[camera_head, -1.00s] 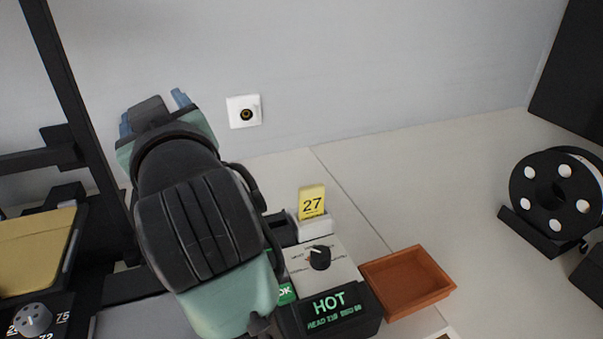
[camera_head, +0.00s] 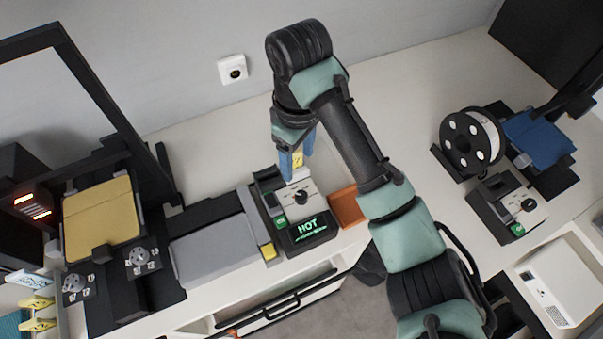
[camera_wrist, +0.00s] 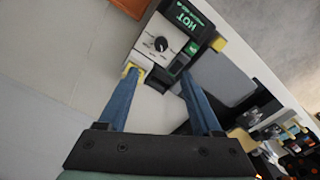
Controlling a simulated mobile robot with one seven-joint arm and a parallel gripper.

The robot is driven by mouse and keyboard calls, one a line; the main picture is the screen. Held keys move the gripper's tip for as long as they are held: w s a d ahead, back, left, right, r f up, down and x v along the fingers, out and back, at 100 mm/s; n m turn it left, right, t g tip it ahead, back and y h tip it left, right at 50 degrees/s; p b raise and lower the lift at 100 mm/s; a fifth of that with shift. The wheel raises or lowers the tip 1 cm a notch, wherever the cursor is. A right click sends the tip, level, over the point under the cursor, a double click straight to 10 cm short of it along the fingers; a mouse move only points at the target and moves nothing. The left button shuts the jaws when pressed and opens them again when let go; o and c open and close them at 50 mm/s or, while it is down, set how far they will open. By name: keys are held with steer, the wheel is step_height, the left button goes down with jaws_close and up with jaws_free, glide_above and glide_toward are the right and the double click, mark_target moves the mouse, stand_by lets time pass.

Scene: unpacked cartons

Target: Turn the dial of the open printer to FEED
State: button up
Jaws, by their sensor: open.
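A control box (camera_head: 325,223) with a green HOT display stands beside the grey-bedded printer (camera_head: 215,252). Its black dial (camera_head: 301,197) is on a pale face; the dial also shows in the wrist view (camera_wrist: 161,44). The labels around it are too small to read. My gripper (camera_head: 296,160) is open and points down behind the box, its blue fingers near the yellow number tag (camera_head: 298,160). In the wrist view, my gripper (camera_wrist: 160,75) is apart from the dial, and the tag (camera_wrist: 133,70) is by the left fingertip; I cannot tell whether they touch.
An orange tray (camera_head: 346,207) lies right of the box. A second box with a dial (camera_head: 529,204) stands at the right, near a blue-bedded printer (camera_head: 540,138) and a filament spool (camera_head: 462,143). A yellow-bedded printer (camera_head: 98,215) with a black frame is at left.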

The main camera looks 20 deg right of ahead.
mark_target(301, 195)
steer(key=f+b, duration=0.2)
steer(key=f, duration=0.1)
steer(key=f+b, duration=0.2)
steer(key=f, duration=0.2)
steer(key=f+b, duration=0.2)
steer(key=f, duration=0.2)
steer(key=shift+s+d, duration=0.2)
steer(key=shift+s, duration=0.1)
steer(key=shift+f, duration=0.9)
jaws_close()
